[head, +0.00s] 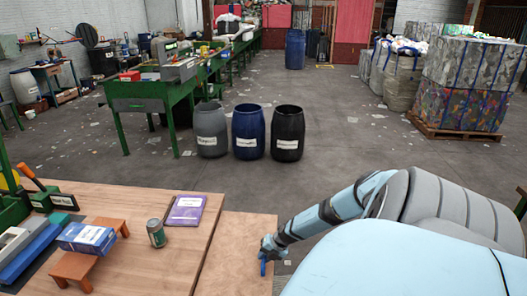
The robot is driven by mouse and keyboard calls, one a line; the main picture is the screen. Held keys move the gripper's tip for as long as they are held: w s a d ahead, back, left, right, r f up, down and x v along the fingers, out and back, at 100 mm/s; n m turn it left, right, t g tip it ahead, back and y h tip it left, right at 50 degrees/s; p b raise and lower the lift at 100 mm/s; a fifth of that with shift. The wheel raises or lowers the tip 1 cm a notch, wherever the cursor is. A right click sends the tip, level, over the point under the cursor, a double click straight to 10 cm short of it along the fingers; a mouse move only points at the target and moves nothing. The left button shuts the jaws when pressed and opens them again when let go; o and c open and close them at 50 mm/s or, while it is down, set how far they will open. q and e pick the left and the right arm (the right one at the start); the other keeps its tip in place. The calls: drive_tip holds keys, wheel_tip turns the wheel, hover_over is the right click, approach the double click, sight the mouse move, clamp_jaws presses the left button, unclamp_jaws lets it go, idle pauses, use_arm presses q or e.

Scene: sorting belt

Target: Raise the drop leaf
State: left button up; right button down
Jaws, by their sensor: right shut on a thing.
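The drop leaf (236,257) is a light wooden panel along the right side of the wooden table (170,262), with a seam between them. It is spread out beside the tabletop and looks close to level; a slight tilt or drop is hard to judge. My right gripper (265,256) is at the leaf's right edge, shut on it, with a small blue part showing there. The exact contact is too small to make out. What lies under the leaf is hidden. My left gripper is not in view.
On the table are a green can (156,233), a purple book (186,210) and a blue box (87,238) on a small wooden stand (70,267). The leaf's top is bare. Grey (211,131), blue (248,132) and black (287,134) barrels stand beyond on open floor.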

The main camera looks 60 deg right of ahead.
drive_tip(key=shift+w+a+r, duration=0.15)
drive_tip(key=shift+w+a, duration=0.15)
drive_tip(key=shift+w, duration=0.1)
drive_tip(key=c, duration=1.1)
unclamp_jaws()
drive_tip(key=shift+w, duration=0.15)
drive_tip(key=shift+o, duration=0.2)
drive_tip(key=shift+s+d, duration=0.15)
drive_tip(key=shift+s, duration=0.1)
drive_tip(key=shift+s, duration=0.15)
drive_tip(key=v, duration=1.3)
drive_tip(key=shift+r, duration=0.25)
